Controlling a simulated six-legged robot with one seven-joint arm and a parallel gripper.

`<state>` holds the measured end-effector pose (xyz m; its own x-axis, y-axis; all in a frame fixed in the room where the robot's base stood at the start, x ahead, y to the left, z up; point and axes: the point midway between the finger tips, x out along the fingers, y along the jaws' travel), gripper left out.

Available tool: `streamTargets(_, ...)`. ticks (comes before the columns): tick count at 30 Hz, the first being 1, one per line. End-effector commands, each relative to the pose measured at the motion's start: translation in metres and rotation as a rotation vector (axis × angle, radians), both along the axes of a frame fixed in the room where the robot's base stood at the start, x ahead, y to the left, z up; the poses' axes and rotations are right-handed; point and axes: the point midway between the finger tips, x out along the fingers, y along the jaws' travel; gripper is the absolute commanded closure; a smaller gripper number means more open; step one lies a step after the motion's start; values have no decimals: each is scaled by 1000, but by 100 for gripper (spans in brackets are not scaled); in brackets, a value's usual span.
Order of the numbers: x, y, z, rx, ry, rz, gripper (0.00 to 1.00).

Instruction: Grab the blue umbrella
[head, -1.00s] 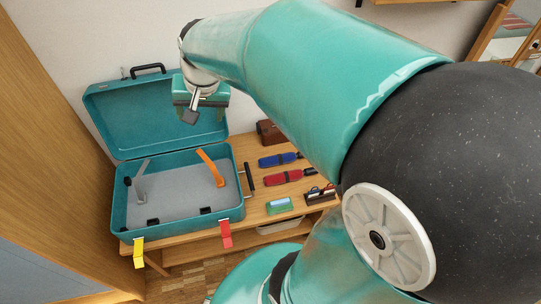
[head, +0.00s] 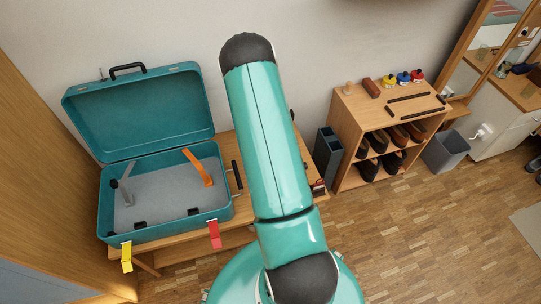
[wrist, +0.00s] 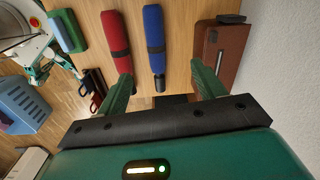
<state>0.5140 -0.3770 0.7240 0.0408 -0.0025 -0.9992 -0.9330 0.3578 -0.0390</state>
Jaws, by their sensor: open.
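In the wrist view the folded blue umbrella (wrist: 154,28) lies on the wooden tabletop, its dark handle end toward me. My gripper (wrist: 161,70) is open and empty. Its two green fingers appear on either side of the blue umbrella's handle end; I cannot tell how far above it they are. A folded red umbrella (wrist: 115,35) lies to the left of the blue one, its near end behind my left finger. In the head view my arm hides both umbrellas and my gripper.
A brown case (wrist: 222,52) lies right of the blue umbrella, near the wall. A green box (wrist: 68,30) lies left of the red umbrella. The open teal suitcase (head: 108,205) stands on the table's left. A shoe shelf (head: 345,110) stands at the right.

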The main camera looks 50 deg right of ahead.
Motion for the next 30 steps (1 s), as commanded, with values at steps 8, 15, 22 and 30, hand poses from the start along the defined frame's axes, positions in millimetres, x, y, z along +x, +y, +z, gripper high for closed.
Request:
streamTargets(8, -21, -30, -64, 7, 42, -138, 31)
streamTargets(15, -22, -31, -104, 8, 44, -140, 31)
streamTargets(22, -22, -31, -141, 7, 42, -139, 31)
streamTargets(30, -23, -33, -165, 7, 42, -140, 31)
